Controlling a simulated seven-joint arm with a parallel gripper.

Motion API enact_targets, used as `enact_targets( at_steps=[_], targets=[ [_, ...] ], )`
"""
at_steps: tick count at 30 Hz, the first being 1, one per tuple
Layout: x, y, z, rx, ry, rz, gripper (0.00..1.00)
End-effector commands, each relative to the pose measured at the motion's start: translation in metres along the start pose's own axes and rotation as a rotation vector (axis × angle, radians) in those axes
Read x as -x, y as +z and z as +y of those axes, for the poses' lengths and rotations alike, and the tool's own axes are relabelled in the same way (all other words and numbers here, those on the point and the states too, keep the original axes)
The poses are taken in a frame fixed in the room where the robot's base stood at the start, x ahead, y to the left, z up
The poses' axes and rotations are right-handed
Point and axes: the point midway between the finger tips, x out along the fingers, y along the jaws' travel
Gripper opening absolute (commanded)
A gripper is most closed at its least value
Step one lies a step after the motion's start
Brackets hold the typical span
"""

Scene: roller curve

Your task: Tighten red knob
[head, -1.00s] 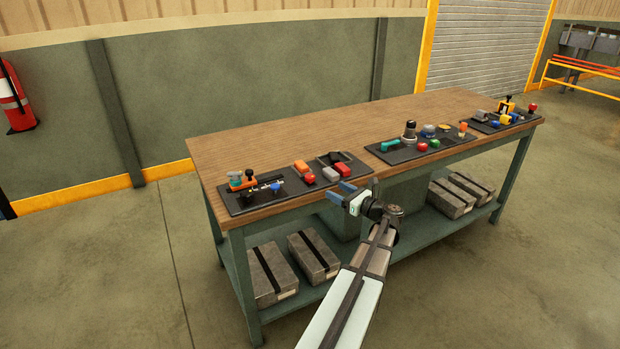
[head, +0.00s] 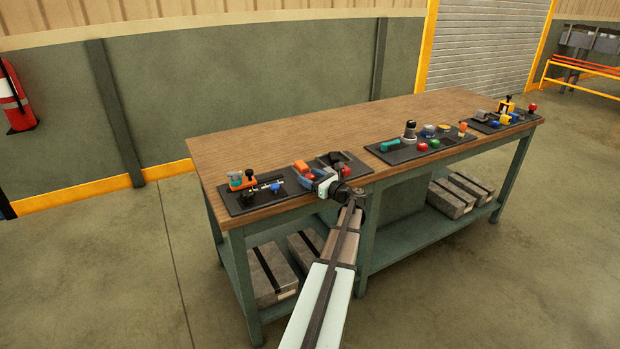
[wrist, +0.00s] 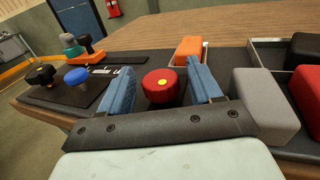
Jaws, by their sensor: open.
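The red knob (wrist: 161,86) is a round cap with a yellow dot on top, upright on the black panel, in the middle of the wrist view. My gripper (wrist: 160,70) is open, with one blue finger on each side of the knob. Small gaps show between the fingers and the knob, so it is not gripped.
An orange block (wrist: 189,50) lies just beyond the knob. A grey block (wrist: 264,101), a red block (wrist: 309,88) and a black block (wrist: 306,50) crowd the right. A blue knob (wrist: 77,76) and a black knob (wrist: 41,75) stand left. The wooden tabletop (head: 300,132) behind is clear.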

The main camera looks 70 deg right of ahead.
Motion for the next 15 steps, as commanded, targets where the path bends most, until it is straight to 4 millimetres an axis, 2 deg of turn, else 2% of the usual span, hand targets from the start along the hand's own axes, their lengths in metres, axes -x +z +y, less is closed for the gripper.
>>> enact_targets(
  at_steps=[11,15],
  targets=[
    [-0.0047,0.0000,-0.0002,0.000,-0.001,0.000,0.64],
    [-0.0046,0.0000,-0.0001,0.000,-0.001,0.000,0.53]
  ],
)
